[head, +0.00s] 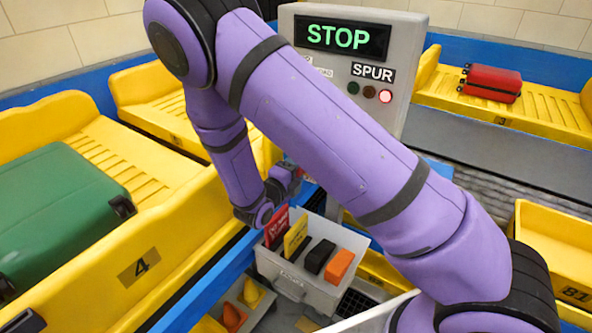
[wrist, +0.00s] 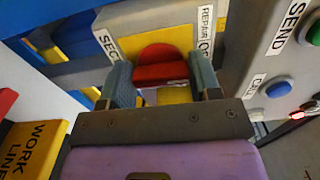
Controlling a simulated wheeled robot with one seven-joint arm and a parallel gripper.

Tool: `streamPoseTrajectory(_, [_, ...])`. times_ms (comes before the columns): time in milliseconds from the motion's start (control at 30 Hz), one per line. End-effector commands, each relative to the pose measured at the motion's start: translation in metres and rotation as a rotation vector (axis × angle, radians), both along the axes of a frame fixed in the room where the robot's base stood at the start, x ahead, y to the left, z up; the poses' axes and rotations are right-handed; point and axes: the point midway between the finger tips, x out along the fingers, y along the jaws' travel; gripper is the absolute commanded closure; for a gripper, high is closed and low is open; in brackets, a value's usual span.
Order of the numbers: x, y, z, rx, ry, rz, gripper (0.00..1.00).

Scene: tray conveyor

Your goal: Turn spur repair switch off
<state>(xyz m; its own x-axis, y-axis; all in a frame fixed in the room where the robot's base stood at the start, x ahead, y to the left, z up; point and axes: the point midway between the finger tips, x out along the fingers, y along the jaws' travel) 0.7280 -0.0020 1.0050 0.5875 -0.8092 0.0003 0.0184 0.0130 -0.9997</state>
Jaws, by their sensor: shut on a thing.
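The spur repair switch is a red rotary knob (wrist: 160,53) on a yellow plate, seen in the wrist view. My gripper (wrist: 162,82) has its two fingers on either side of the red knob and is shut on it. A label starting REPAIR (wrist: 205,27) is beside the plate, with part of another word under it. Which setting the knob points to cannot be told. In the head view my arm hides the switch and most of the gripper.
In the wrist view, a green button (wrist: 313,33) and a blue button (wrist: 277,90) are close on the right. In the head view, a grey bin (head: 290,280) with signs and blocks stands below my arm. Yellow trays hold a green suitcase (head: 55,215) and red suitcase (head: 492,82).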

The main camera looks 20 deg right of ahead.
Motion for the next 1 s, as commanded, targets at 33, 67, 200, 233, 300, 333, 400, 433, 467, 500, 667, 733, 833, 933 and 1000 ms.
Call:
streamPoseTrajectory(33, [0.0001, 0.0011, -0.0005, -0.006, 0.009, 0.002, 0.66])
streamPoseTrajectory(67, [0.0001, 0.0011, -0.0005, -0.009, 0.014, 0.002, 0.66])
streamPoseTrajectory(200, [0.0001, 0.0011, -0.0006, -0.019, 0.029, 0.002, 0.66])
streamPoseTrajectory(233, [0.0001, 0.0011, -0.0007, -0.020, 0.030, 0.002, 0.66])
streamPoseTrajectory(300, [0.0001, 0.0011, -0.0007, -0.021, 0.033, 0.002, 0.66])
streamPoseTrajectory(333, [0.0001, 0.0011, -0.0007, -0.021, 0.033, 0.002, 0.66])
streamPoseTrajectory(400, [0.0001, 0.0011, -0.0007, -0.022, 0.034, 0.002, 0.66])
streamPoseTrajectory(433, [0.0001, 0.0011, -0.0007, -0.021, 0.033, 0.002, 0.66])
streamPoseTrajectory(467, [0.0001, 0.0011, -0.0007, -0.021, 0.033, 0.002, 0.66])
streamPoseTrajectory(500, [0.0001, 0.0011, -0.0007, -0.021, 0.033, 0.002, 0.66])
streamPoseTrajectory(667, [0.0000, 0.0011, -0.0008, -0.021, 0.033, 0.003, 0.29])
streamPoseTrajectory(733, [0.0000, 0.0009, -0.0007, -0.021, 0.033, 0.002, 0.17])
streamPoseTrajectory(833, [0.0000, 0.0006, -0.0005, -0.022, 0.031, 0.001, 0.17])
streamPoseTrajectory(933, [0.0000, 0.0005, -0.0004, -0.022, 0.031, 0.001, 0.17])
streamPoseTrajectory(1000, [-0.0005, 0.0012, -0.0004, -0.022, 0.031, 0.001, 0.17])
